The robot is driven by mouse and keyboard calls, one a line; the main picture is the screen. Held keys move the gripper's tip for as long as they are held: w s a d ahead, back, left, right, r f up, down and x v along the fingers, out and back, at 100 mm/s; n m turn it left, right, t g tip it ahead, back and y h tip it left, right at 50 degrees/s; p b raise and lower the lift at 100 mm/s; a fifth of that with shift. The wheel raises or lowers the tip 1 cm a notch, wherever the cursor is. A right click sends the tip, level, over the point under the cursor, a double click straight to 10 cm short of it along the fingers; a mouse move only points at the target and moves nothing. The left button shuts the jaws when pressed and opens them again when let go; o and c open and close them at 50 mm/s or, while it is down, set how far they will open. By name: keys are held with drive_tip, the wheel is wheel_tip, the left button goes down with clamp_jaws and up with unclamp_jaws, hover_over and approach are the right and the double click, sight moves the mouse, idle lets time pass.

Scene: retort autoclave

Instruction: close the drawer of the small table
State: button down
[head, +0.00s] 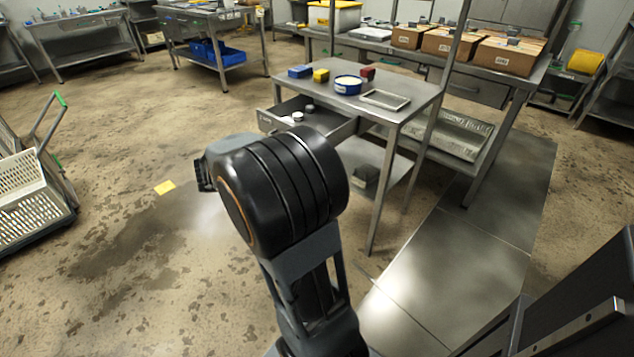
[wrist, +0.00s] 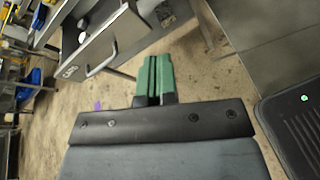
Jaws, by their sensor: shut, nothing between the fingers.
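The small metal table (head: 407,84) stands beyond my arm in the head view. Its drawer (head: 337,131) is pulled out toward the left, with a few small white round items inside. In the wrist view the drawer front (wrist: 93,53) with its bar handle (wrist: 103,66) is at upper left, and a white item shows in the open drawer behind it. My gripper (wrist: 153,62) has green fingers that are shut together and empty. They are to the right of the handle in the picture and apart from it. In the head view my arm hides the fingers.
A blue block, a yellow block, a blue-and-white tub (head: 348,85), a red block and a shallow tray (head: 385,99) are on the tabletop. A crate cart (head: 35,215) stands at left. A shelf bench with cardboard boxes (head: 508,57) is behind.

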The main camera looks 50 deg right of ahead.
drive_tip(key=w+d+f+n+h+b, duration=0.4)
drive_tip(key=d+f+n+b, duration=0.15)
drive_tip(key=f+b, duration=0.35)
drive_tip(key=d+f+b, duration=0.1)
drive_tip(key=d+b, duration=0.2)
drive_tip(key=d, duration=1.1)
drive_tip(key=shift+s+d+t, duration=0.15)
drive_tip(key=shift+t, duration=0.25)
drive_tip(key=shift+f, duration=0.1)
